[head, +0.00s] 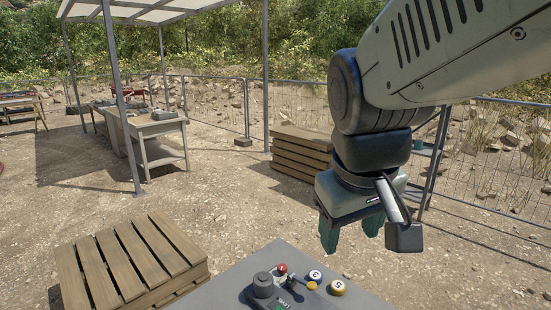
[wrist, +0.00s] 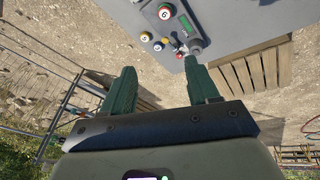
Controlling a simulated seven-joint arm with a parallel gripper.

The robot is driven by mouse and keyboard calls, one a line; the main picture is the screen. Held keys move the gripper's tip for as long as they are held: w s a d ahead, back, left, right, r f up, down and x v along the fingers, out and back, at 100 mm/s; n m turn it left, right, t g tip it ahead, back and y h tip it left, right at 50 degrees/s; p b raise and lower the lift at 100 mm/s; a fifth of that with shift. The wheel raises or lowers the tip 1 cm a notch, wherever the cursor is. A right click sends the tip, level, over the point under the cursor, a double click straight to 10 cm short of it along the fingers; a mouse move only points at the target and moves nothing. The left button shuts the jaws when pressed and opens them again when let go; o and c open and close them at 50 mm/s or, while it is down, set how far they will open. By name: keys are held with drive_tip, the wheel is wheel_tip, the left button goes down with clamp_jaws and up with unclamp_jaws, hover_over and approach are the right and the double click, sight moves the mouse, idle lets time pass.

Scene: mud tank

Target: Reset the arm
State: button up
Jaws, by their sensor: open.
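My gripper (head: 350,232) hangs at the end of my arm, pointing down, to the right of a grey table (head: 225,292) in the head view. Its two green fingers are apart with nothing between them. In the wrist view, my gripper (wrist: 163,88) also shows both fingers spread over bare ground and the table edge. My arm reaches in from the upper right. The gripper is apart from the table and its objects.
Pallets stand at the left (head: 130,262) and behind (head: 300,155). A wire fence (head: 485,165) runs behind my arm.

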drive_tip(key=s+r+m+t, duration=0.1)
drive_tip(key=s+r+m, duration=0.1)
drive_tip(key=s, duration=0.6)
drive_tip(key=shift+s+d+m+t+y, duration=0.35)
drive_tip(key=shift+m+t+y, duration=0.05)
drive_tip(key=shift+m, duration=0.2)
drive_tip(key=shift+r, duration=0.1)
